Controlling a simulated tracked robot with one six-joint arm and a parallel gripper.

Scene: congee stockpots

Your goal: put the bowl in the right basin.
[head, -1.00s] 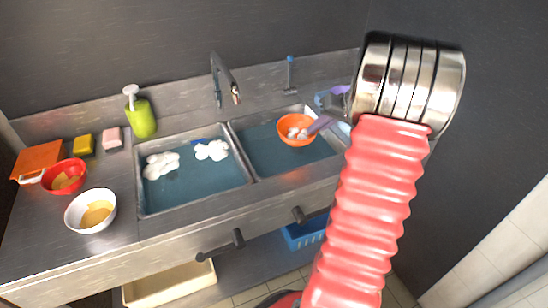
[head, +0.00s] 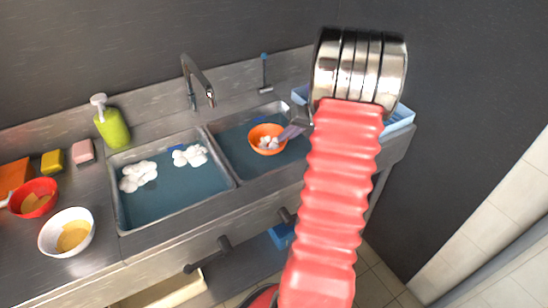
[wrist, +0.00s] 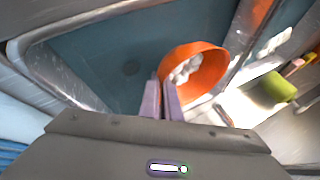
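The orange bowl (head: 257,133) holds white lumps like foam. It is over the right basin (head: 234,150), near its right side; I cannot tell whether it touches the water. My gripper (head: 287,133) reaches it from the right, with purple fingers. In the wrist view my gripper (wrist: 161,82) has its fingers close together at the near rim of the orange bowl (wrist: 206,70), which looks pinched between them. The bowl's opening is tilted in that view. The right basin (wrist: 105,62) shows below with a dark drain. My arm hides part of the basin's right end.
The left basin (head: 165,205) holds water and white foam. A faucet (head: 197,80) stands behind the divider. A green soap bottle (head: 112,128), red bowl (head: 40,186), white bowl (head: 58,243) and sponges sit left. A light blue rack (head: 400,118) is right of the basins.

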